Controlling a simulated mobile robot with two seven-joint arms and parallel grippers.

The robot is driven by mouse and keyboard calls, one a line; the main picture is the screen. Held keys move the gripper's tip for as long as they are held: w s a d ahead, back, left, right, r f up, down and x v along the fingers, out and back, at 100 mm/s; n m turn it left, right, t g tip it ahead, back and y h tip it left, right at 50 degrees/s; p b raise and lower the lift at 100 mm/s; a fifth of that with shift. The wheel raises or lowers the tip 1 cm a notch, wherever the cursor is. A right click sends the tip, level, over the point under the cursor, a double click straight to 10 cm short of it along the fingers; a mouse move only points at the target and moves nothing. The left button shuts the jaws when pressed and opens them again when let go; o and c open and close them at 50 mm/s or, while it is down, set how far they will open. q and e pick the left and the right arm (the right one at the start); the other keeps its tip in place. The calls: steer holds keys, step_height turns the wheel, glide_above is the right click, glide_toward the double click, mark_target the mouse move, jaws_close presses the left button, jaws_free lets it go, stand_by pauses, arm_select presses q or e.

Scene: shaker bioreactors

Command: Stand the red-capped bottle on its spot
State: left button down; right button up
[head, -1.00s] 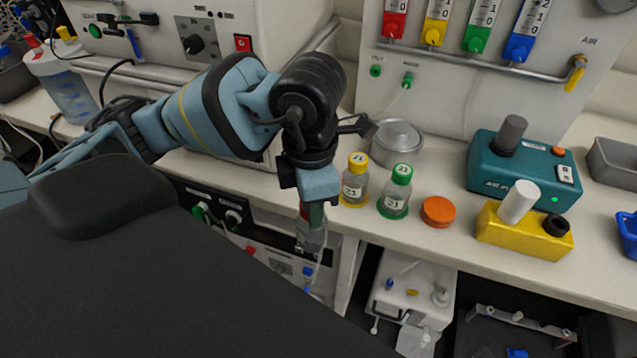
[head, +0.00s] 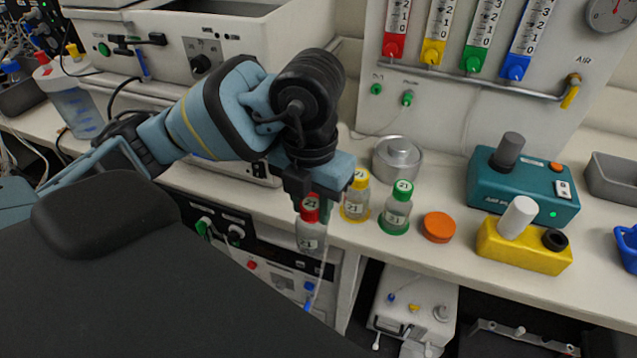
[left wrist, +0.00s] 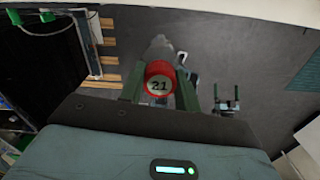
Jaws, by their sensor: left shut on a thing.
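My left gripper (head: 309,200) is shut on the red-capped bottle (head: 311,236), labelled 21. It grips at the red cap, and the bottle hangs nearly upright in front of the bench's front edge. In the left wrist view, the red cap (left wrist: 160,86) sits between the two green fingers, with the clear body beyond it. A yellow-capped bottle (head: 355,197) and a green-capped bottle (head: 397,210) stand on yellow and green rings on the bench (head: 455,258), right of the held bottle. I cannot make out a red ring; the arm and gripper cover part of the bench. My right gripper is not in view.
An orange disc (head: 438,227) lies right of the green-capped bottle. A round metal pot (head: 397,158) stands behind the bottles. A yellow box (head: 523,246) and a teal box (head: 523,187) stand farther right. Below the bench is a white device (head: 415,305).

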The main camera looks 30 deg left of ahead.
arm_select(q)
steer(key=w+a+f, duration=0.2)
steer(key=w+a, duration=0.1)
steer(key=w, duration=0.3)
steer(key=w+a+f, duration=0.3)
steer(key=w+a, duration=0.1)
steer(key=w, duration=0.2)
steer(key=shift+w+a, duration=0.25)
steer(key=shift+w, duration=0.05)
steer(key=shift+f+b, duration=0.1)
steer(key=shift+b, duration=0.2)
steer(key=c, duration=1)
jaws_free()
